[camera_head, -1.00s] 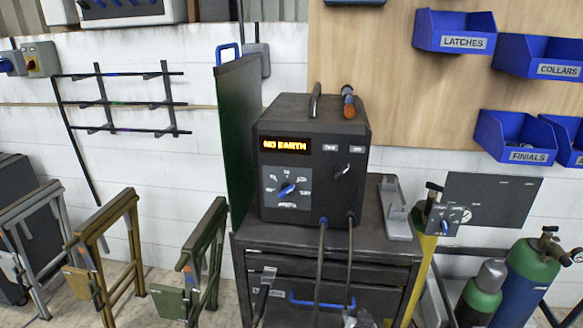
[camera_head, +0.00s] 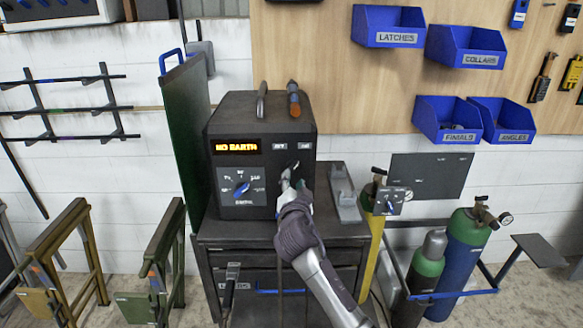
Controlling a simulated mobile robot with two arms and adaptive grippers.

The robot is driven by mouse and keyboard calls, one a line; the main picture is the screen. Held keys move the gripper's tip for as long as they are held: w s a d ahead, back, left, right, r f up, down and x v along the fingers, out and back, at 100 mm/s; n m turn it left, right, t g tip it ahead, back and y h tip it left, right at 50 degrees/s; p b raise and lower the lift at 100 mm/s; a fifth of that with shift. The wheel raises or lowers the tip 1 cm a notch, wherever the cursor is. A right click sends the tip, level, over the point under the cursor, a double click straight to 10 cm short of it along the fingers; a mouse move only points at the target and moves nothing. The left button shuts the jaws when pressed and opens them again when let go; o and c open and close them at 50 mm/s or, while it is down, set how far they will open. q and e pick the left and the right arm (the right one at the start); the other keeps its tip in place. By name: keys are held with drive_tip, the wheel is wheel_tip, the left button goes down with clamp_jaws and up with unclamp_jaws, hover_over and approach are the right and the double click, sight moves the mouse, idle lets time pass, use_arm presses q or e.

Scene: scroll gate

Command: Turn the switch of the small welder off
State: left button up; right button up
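The small welder (camera_head: 262,112) is a dark box on a dark drawer cabinet (camera_head: 215,228). Its lit orange display (camera_head: 236,147) reads "NO EARTH". A blue-pointer dial (camera_head: 241,188) sits on a grey plate below the display. The switch on the right of the front panel, under two small labels (camera_head: 280,146), is mostly hidden by my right gripper (camera_head: 289,178). The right gripper reaches up from below, with its fingertips at the switch's place. I cannot tell whether they touch or grip it. My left gripper is not in view.
A green screen (camera_head: 186,140) stands left of the welder. A grey metal bracket (camera_head: 345,192) lies on the cabinet at right. Gas cylinders (camera_head: 466,250) stand to the right, trestles (camera_head: 165,255) to the left. Blue bins (camera_head: 388,25) hang on the board behind.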

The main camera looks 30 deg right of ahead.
sight(292, 170)
drive_tip(key=p+x, duration=0.1)
drive_tip(key=x, duration=0.4)
drive_tip(key=shift+w, duration=0.15)
clamp_jaws()
